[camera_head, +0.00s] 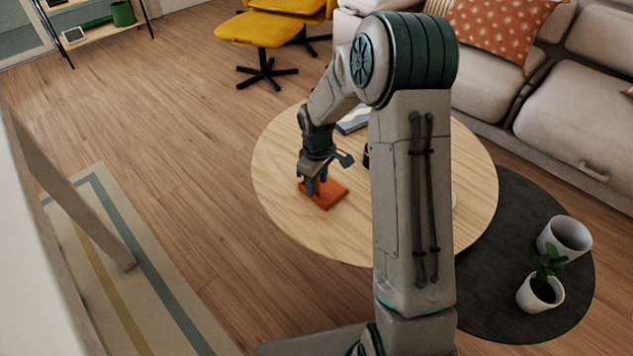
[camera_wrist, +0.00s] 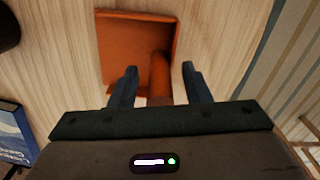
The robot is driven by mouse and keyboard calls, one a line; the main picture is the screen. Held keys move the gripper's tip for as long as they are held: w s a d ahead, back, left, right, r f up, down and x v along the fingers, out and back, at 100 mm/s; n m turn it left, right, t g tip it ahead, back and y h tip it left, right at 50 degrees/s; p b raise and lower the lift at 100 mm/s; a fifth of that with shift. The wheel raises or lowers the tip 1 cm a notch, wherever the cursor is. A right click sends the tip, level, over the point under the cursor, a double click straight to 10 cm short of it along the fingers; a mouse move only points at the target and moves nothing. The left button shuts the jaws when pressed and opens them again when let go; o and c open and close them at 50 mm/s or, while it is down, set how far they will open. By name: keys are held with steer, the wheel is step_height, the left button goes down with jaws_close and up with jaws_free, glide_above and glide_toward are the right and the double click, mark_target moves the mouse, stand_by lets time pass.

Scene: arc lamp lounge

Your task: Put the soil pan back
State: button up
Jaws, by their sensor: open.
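The soil pan (camera_head: 333,197) is an orange-brown square pan on the round light-wood table (camera_head: 275,170). In the wrist view the pan (camera_wrist: 120,50) shows its shallow square tray with a raised rim, and a short round handle (camera_wrist: 159,72) pointing toward my gripper. My gripper (camera_wrist: 160,72) is open, with one dark finger on each side of the handle and a visible gap to each. In the head view my gripper (camera_head: 317,190) is low over the pan's left part. I cannot tell whether the fingers touch the pan or table.
A blue book (camera_wrist: 15,135) and a dark object (camera_wrist: 6,28) lie near the pan. A dark lower round table (camera_head: 510,260) holds a potted plant (camera_head: 541,292) and an empty white pot (camera_head: 565,238). A sofa (camera_head: 570,110), yellow footstool (camera_head: 257,30) and shelf (camera_head: 95,30) stand behind.

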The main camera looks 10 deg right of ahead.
step_height(320, 180, up, 11)
steer(key=p, duration=0.3)
steer(key=shift+s+r+p, duration=0.3)
steer(key=shift+r, duration=0.3)
steer(key=s+d+r+m, duration=0.1)
steer(key=s+r+m, duration=0.3)
steer(key=s, duration=0.8)
steer(key=s+d+r+m+t, duration=0.1)
steer(key=s+r+m, duration=0.3)
steer(key=s, duration=0.8)
steer(key=shift+d+m, duration=0.15)
steer(key=shift+m, duration=0.25)
steer(key=shift+w, duration=0.1)
